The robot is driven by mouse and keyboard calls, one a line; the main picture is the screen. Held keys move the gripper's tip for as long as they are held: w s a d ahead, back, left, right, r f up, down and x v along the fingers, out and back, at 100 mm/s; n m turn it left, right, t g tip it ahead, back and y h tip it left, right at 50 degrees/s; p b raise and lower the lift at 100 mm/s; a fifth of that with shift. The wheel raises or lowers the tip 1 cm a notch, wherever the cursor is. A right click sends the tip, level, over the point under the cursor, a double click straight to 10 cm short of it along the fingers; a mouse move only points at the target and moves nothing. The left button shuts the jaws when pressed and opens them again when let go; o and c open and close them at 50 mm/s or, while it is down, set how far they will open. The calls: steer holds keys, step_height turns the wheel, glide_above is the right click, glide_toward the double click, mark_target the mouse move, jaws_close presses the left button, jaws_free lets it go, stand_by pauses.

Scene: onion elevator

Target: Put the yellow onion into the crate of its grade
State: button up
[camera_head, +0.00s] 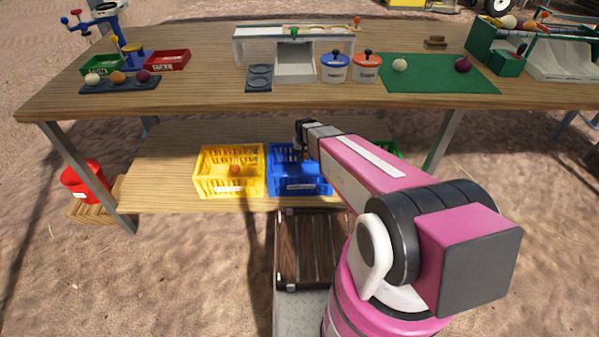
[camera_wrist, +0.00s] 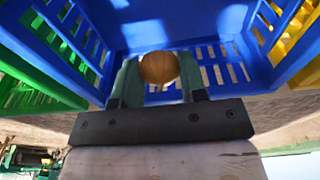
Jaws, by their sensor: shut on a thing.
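The yellow onion (camera_wrist: 158,67), round and brownish-yellow, is between the two fingers of my gripper (camera_wrist: 158,82) in the wrist view. My gripper is shut on it. The blue crate (camera_wrist: 190,50) is around and beyond the onion in that view. In the head view my gripper (camera_head: 303,153) is at the blue crate (camera_head: 302,189) on the lower shelf, and the held onion is not discernible. The yellow crate (camera_head: 229,186) stands to the left with an orange-brown onion (camera_head: 235,169) in it. The green crate (camera_head: 391,149) is mostly hidden behind my arm.
The tabletop (camera_head: 190,97) overhangs the shelf (camera_head: 160,190) behind the crates. It bears a dark tray (camera_head: 120,86) of onions, a blue pot (camera_head: 334,70), an orange pot (camera_head: 366,70) and a green mat (camera_head: 440,82). A red bucket (camera_head: 86,183) stands at left.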

steer(key=o, duration=1.1)
steer(key=shift+c, duration=0.2)
steer(key=shift+r, duration=0.15)
steer(key=r, duration=0.4)
steer(key=s+r, duration=0.1)
steer(key=r, duration=0.2)
steer(key=shift+r, duration=0.1)
